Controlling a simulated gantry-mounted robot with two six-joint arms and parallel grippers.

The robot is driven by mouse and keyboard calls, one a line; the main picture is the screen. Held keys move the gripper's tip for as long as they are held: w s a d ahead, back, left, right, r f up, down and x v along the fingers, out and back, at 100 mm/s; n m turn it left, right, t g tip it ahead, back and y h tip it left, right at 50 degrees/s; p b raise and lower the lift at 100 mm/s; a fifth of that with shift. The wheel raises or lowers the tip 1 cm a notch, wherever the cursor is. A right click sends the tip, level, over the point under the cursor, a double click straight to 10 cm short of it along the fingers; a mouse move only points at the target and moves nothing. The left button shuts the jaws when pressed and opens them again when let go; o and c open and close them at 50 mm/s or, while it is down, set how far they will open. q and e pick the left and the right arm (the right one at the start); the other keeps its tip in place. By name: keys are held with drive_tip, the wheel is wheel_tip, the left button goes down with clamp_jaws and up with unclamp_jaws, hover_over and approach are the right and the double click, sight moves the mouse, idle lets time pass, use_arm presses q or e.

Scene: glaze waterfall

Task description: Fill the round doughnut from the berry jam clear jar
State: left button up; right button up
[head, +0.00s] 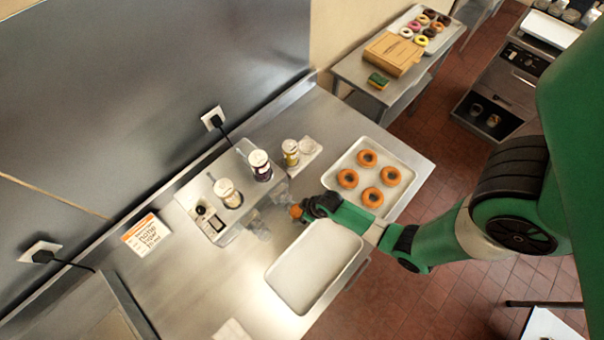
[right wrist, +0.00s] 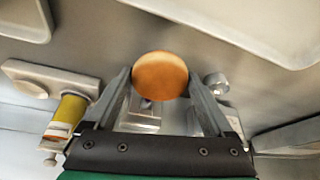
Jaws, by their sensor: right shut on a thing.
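My right gripper (head: 297,211) is shut on a round brown doughnut (head: 295,211), beside the front of the filling machine. In the right wrist view the doughnut (right wrist: 160,75) sits between the fingertips of the gripper (right wrist: 160,88). The machine (head: 208,213) carries a jar with dark contents (head: 261,168) and a pale, cream-coloured jar (head: 229,194). Their labels are too small to read, so I cannot confirm which is berry jam. Clear parts show below the jars; whether the doughnut touches any of them I cannot tell. My left gripper is not in view.
A tray (head: 404,202) holds several ring doughnuts. An empty tray (head: 315,268) lies at the front edge of the counter. A notice (head: 146,236) lies left of the machine, with bare counter around it.

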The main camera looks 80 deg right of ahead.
drive_tip(key=shift+w+d, duration=0.5)
drive_tip(key=shift+w, duration=0.35)
idle(0.6)
drive_tip(key=shift+w+d+b, duration=0.35)
drive_tip(key=shift+w+d, duration=0.15)
drive_tip(key=shift+w, duration=0.4)
idle(1.3)
drive_tip(key=shift+s, duration=0.1)
idle(0.6)
drive_tip(key=shift+s+a+p, duration=0.4)
drive_tip(key=shift+s+p, duration=0.05)
drive_tip(key=shift+s, duration=0.15)
idle(0.8)
drive_tip(key=shift+s+a+r+p, duration=0.1)
drive_tip(key=shift+s+a+p, duration=0.35)
drive_tip(key=shift+s, duration=0.25)
drive_tip(key=shift+s+a+p, duration=0.25)
drive_tip(key=shift+s+a, duration=0.05)
drive_tip(key=shift+s, duration=0.25)
drive_tip(key=shift+s+a+p, duration=0.2)
drive_tip(key=shift+s+a, duration=0.05)
drive_tip(key=shift+s, duration=0.25)
